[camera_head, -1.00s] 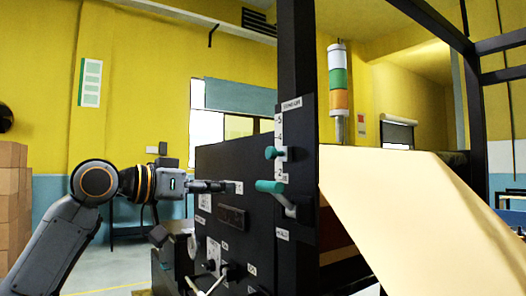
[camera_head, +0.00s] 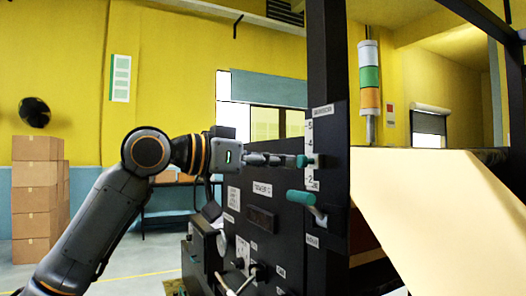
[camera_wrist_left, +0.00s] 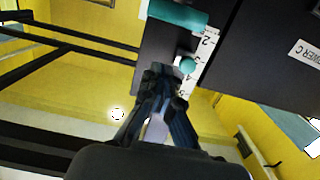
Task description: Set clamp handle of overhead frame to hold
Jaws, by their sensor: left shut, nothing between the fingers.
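A lever with a teal grip (camera_head: 301,197) is on the side of the black machine panel; I take it for the clamp handle. Its grip points left in the head view, and it shows at the top of the left wrist view (camera_wrist_left: 178,15). Above it, a small teal knob (camera_head: 303,160) sits by a white numbered scale (camera_head: 310,145); the knob also shows in the left wrist view (camera_wrist_left: 188,65). My left gripper (camera_head: 295,160) is shut and empty, its tips close beside the knob; contact is unclear. My right gripper is out of view.
A black upright post (camera_head: 327,60) rises above the panel. A tan kraft sheet (camera_head: 430,205) slopes down at the right. A stack light (camera_head: 369,80) stands behind. Cardboard boxes (camera_head: 36,200) are stacked at the far left. Cables hang on the panel's lower front.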

